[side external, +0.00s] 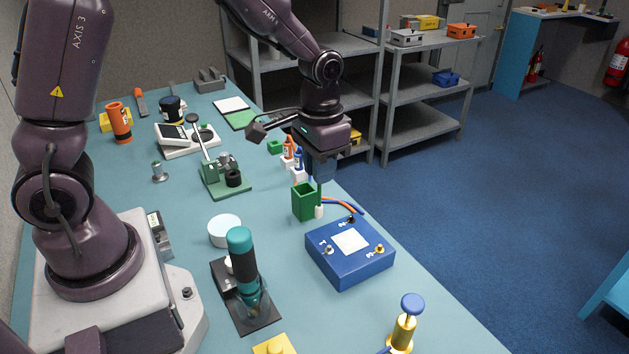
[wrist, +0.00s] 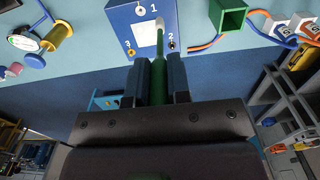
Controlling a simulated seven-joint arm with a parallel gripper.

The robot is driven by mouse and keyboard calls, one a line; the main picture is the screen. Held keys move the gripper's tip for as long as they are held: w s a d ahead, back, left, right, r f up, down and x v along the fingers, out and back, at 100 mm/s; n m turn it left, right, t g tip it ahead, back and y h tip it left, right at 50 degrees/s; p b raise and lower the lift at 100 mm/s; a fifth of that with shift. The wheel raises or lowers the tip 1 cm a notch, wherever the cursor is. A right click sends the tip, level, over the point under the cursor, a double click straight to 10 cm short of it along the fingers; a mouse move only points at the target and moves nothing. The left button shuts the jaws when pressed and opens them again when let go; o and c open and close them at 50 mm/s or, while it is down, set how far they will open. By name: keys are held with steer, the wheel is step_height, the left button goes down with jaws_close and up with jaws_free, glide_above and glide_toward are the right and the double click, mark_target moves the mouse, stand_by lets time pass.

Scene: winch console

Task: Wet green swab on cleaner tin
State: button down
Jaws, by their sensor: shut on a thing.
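My gripper (side external: 320,172) is shut on the green swab (side external: 319,188), which points down with its white tip lowest. The tip hangs just right of the open green holder (side external: 304,202) and behind the blue box; I cannot tell whether it touches either. In the wrist view the swab (wrist: 161,55) stands between my two fingers (wrist: 160,82), its white tip seen against the blue box. A gold tin with a blue disc top (side external: 404,322), seemingly the cleaner tin, stands at the near right. It also shows at upper left in the wrist view (wrist: 57,36).
The blue box (side external: 352,262) has a white square and numbered fittings on top, with orange and blue cables behind. Bare table lies left of the holder.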

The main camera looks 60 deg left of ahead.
steer(key=shift+a, duration=0.1)
steer(key=s+a+g+y, duration=0.2)
steer(key=s+a+g, duration=0.1)
steer(key=s+a, duration=0.9)
step_height(320, 180, down, 6)
steer(key=shift+w, duration=0.15)
steer(key=shift+f, duration=0.5)
stand_by(0.8)
stand_by(0.5)
step_height(320, 180, up, 7)
stand_by(0.8)
stand_by(0.5)
